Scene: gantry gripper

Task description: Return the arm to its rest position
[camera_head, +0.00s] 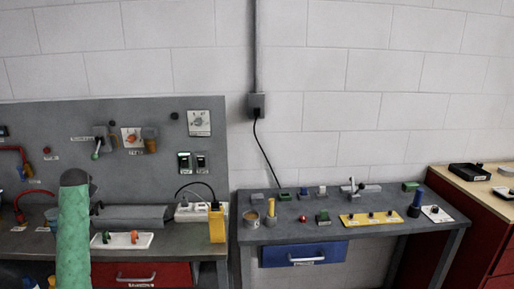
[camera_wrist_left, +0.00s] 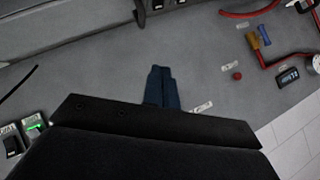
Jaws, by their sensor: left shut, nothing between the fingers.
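My left gripper (camera_wrist_left: 158,84) shows in the left wrist view as two dark blue fingers, shut against each other with nothing between them. They point toward the grey panel (camera_wrist_left: 205,45), and a gap to it cannot be judged. In the head view a green link of my left arm (camera_head: 74,235) stands upright at the left, in front of the left workbench. My left fingers cannot be made out there. My right arm and gripper are in neither view.
The left bench (camera_head: 170,244) carries a white tray (camera_head: 122,241) and a yellow device (camera_head: 217,226). Switches hang on the grey panel (camera_head: 60,115). The right table (camera_head: 300,236) holds several small parts. A red cabinet (camera_head: 470,225) stands far right.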

